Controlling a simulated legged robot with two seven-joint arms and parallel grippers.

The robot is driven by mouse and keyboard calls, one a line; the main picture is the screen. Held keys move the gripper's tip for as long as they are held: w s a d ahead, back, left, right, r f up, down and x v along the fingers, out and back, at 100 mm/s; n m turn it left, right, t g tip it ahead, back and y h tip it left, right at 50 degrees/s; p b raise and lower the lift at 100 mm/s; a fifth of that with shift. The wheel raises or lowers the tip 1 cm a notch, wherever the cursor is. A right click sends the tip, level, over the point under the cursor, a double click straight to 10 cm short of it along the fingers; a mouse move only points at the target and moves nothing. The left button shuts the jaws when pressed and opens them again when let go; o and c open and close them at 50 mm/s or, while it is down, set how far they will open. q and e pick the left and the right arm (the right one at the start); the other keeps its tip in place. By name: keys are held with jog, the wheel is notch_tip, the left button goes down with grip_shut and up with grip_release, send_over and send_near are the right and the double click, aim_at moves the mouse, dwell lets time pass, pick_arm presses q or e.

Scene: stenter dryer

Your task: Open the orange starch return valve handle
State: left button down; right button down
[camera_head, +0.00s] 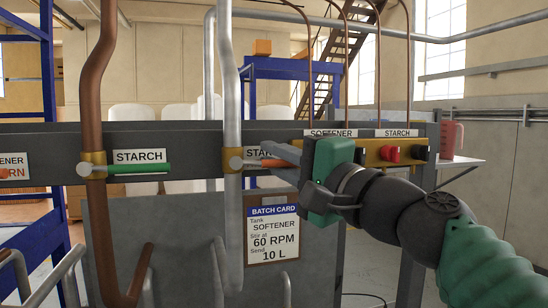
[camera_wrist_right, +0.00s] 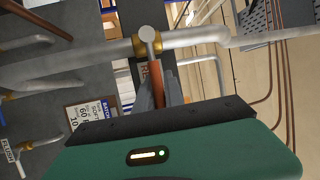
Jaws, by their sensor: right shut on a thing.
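The orange starch return valve handle (camera_head: 268,163) sticks out to the right from a brass valve body (camera_head: 231,161) on the grey vertical pipe (camera_head: 229,90). It lies roughly level, across the pipe. My right gripper (camera_head: 287,163) reaches in from the right and is shut on the handle's outer end. In the right wrist view the orange handle (camera_wrist_right: 156,82) runs between the fingers (camera_wrist_right: 160,95) from the valve's round hub (camera_wrist_right: 148,34). The label behind it is partly hidden by the gripper, with "STAR" readable. My left gripper is not in view.
A green handle (camera_head: 140,168) sits level on the copper pipe (camera_head: 92,190) to the left, under a STARCH label (camera_head: 140,156). A yellow box with red buttons (camera_head: 390,153) is behind my right gripper. A batch card (camera_head: 273,234) hangs below.

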jog(key=shift+w+d+f, duration=0.1)
jog(key=shift+w+f, duration=0.05)
jog(key=shift+f, duration=0.05)
jog(key=shift+f+b, duration=0.25)
jog(key=shift+b, duration=0.4)
jog(key=s+a+f+m+t+h+b, duration=0.1)
jog(key=a+f+m+t+h+b, duration=0.1)
jog(key=m+b, duration=0.5)
jog(key=s+a+f+m+t+h+b, duration=0.1)
jog(key=a+f+m+t+h+b, duration=0.2)
jog(key=m, duration=1.4)
jog(key=shift+a+f+t+h+b, duration=0.2)
jog(key=shift+f+t+h+b, duration=0.85)
jog(key=shift+h+b, duration=1.35)
jog(key=shift+r+m, duration=0.15)
jog(key=shift+m, duration=0.15)
jog(key=c, duration=1.4)
grip_release()
jog(key=shift+r, duration=0.1)
jog(key=shift+c, duration=0.2)
